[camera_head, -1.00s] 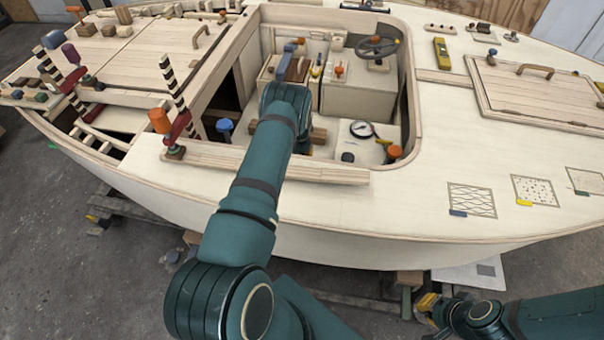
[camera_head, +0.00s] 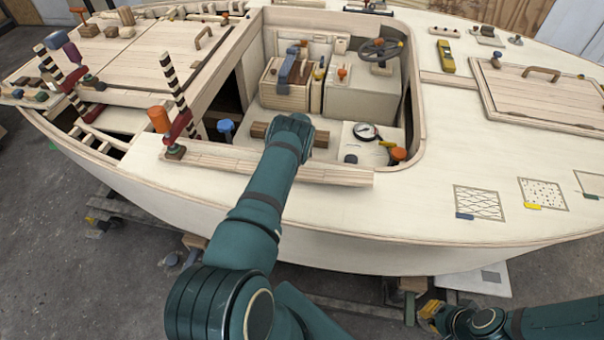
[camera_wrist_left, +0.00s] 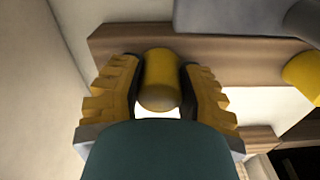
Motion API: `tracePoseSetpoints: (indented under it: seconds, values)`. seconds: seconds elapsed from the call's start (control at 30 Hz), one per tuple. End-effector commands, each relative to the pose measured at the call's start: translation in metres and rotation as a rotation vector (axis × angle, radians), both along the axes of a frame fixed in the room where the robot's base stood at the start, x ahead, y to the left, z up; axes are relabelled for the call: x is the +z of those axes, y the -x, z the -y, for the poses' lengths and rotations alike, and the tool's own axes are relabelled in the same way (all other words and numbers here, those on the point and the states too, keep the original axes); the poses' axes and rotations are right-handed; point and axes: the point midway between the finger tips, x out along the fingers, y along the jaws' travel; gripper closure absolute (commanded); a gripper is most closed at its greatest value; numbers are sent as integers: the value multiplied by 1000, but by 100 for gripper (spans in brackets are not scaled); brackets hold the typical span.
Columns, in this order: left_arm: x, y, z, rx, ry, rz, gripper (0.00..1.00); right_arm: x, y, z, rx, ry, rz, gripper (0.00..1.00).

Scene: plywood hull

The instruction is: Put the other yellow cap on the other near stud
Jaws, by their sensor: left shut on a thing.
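In the left wrist view my left gripper (camera_wrist_left: 159,90) is shut on a yellow cap (camera_wrist_left: 160,75), a rounded cylinder between its two yellow fingers. A second yellow rounded thing (camera_wrist_left: 302,78) is cut off at the right edge; what it sits on is hidden. Behind the held cap lies a wooden bar (camera_wrist_left: 112,45). I cannot tell a near stud apart. In the head view my left arm reaches into the cockpit and hides its own fingers, beside a wooden block (camera_head: 259,130). My right gripper (camera_head: 428,312) is low outside the hull, its finger gap unclear.
The cockpit's near coaming (camera_head: 262,166) runs under my left arm. A round gauge (camera_head: 365,131), an orange knob (camera_head: 398,154) and a blue knob (camera_head: 226,126) stand nearby. A clamp with an orange handle (camera_head: 159,119) rises at the left.

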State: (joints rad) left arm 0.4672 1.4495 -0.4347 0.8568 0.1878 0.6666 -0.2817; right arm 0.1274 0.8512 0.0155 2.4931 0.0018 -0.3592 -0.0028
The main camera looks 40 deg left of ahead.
Motion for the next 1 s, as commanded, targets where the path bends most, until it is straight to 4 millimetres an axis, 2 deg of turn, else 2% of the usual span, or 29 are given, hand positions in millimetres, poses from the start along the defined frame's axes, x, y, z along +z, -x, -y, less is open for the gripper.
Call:
tracePoseSetpoints:
  seconds: [0.07,0.1,0.13,0.43,0.57,0.67,1.0]
  values:
    - [-3,1,0,1,0,-1,88,0,0,0,0,0,0,100]
    - [-2,0,0,1,0,-1,48,0,0,0,0,0,0,100]
    - [-2,0,0,1,0,-1,37,0,0,0,0,0,0,100]
    - [-2,0,0,0,0,-1,37,0,0,0,0,0,0,100]
    - [5,0,0,0,0,0,37,2,0,0,0,0,-1,100]
    - [20,-1,0,1,0,1,37,7,1,0,1,0,-3,100]
    - [89,1,1,2,1,1,37,25,5,-1,2,-3,-12,100]
